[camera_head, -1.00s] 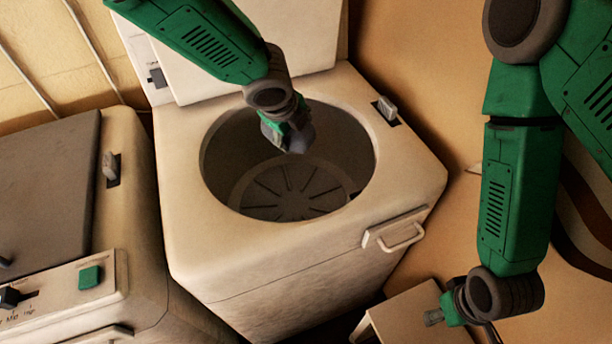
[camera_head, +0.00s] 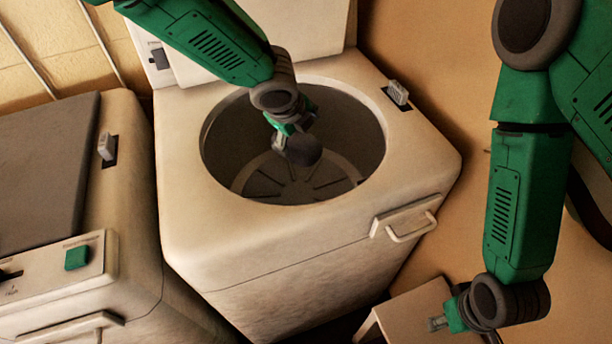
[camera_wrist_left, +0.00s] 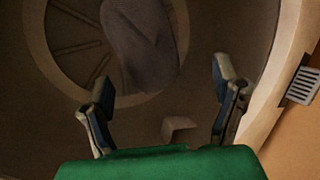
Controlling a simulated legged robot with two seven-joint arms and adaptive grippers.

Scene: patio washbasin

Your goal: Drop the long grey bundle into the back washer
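The back washer (camera_head: 240,235) stands in the middle with its lid up and its round drum open. My left gripper (camera_head: 290,136) is over the drum opening, pointing down into it. In the left wrist view its two fingers (camera_wrist_left: 165,92) are spread wide with a gap between them. The grey bundle (camera_head: 303,151) shows as a dark rounded lump just below the gripper in the head view. In the left wrist view the bundle (camera_wrist_left: 142,45) is beyond the fingertips, over the drum floor, clear of both fingers. My right gripper (camera_head: 447,320) is low at the right, its fingers too small to read.
Another washer (camera_head: 132,230) with a dark lid and a control panel stands at the left. A small pale stool or table (camera_head: 410,315) is below my right gripper. A handle (camera_head: 408,222) sticks out of the back washer's front.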

